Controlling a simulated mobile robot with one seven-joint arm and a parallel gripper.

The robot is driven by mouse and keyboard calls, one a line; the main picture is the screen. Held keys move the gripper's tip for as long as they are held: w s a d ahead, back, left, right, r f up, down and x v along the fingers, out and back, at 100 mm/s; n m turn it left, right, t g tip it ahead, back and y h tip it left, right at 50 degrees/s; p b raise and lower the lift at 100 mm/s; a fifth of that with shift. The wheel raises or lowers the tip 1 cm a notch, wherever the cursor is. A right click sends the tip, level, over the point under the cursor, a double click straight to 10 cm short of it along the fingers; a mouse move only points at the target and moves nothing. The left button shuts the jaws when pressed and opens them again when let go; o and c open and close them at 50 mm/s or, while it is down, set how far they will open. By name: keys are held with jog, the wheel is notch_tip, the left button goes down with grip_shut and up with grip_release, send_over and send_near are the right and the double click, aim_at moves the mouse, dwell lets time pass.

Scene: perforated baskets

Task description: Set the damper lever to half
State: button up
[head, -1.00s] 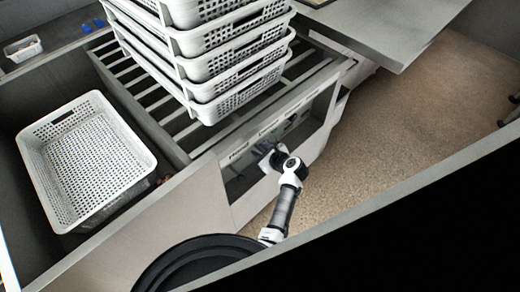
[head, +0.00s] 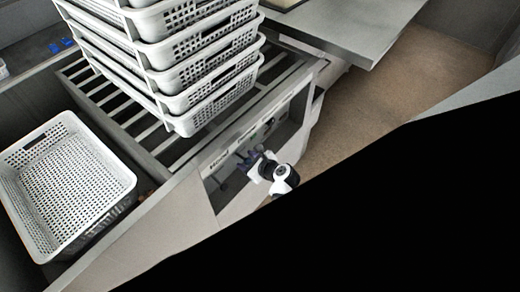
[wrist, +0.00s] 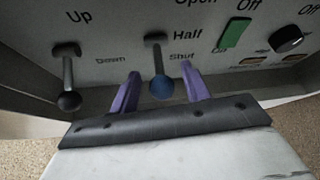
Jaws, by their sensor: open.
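The damper lever (wrist: 160,66) is a dark stem with a blue ball end on the grey control panel, beside the labels Open, Half and Shut. Its stem runs from a pivot near Half down past the level of Shut. My gripper (wrist: 161,86) is open, with one purple finger on each side of the blue ball. Gaps show between the ball and both fingers. In the head view my gripper (head: 247,160) is at the panel front, and the lever cannot be made out there.
A second lever (wrist: 68,78) with a black ball, marked Up and Down, is left of my gripper. A green switch (wrist: 234,32) and a black knob (wrist: 288,39) are to the right. Stacked white baskets (head: 205,75) stand above the panel on slats; another basket (head: 65,190) is at left.

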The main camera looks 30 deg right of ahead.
jog(key=v, duration=1)
jog(key=shift+b, duration=0.45)
jog(key=shift+f, duration=0.1)
